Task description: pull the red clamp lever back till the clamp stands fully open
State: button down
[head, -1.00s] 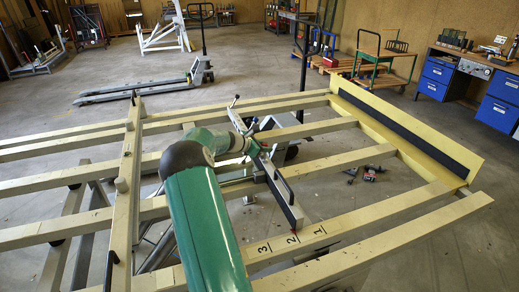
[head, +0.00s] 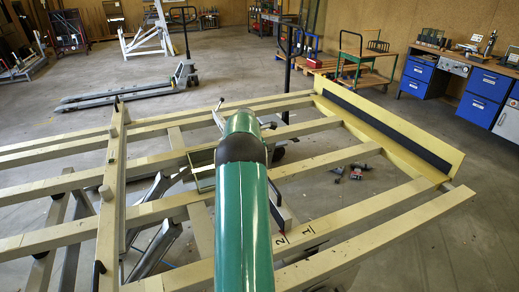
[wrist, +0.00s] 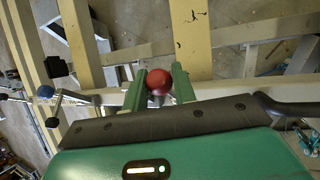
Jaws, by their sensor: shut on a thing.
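The red ball knob (wrist: 158,82) of the clamp lever shows in the wrist view, between the two green fingers of my gripper (wrist: 157,90). My gripper is shut on this knob. The rest of the lever and the clamp itself cannot be made out clearly. In the head view my green arm covers the gripper and the lever. The pale beige tilting frame (head: 345,157) spreads across the head view, and its beams show behind the knob in the wrist view.
A padded yellow end board (head: 452,165) closes the frame at right. Labels 1 and 2 mark a near beam (head: 318,232). A pallet truck (head: 120,98), a green trolley (head: 362,60) and blue drawer cabinets (head: 482,103) stand behind.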

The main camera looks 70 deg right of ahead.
dwell(0.3)
jog(key=c, duration=1.2)
grip_release()
jog(key=shift+d+f, duration=0.1)
jog(key=shift+f, duration=0.05)
jog(key=shift+o, duration=0.2)
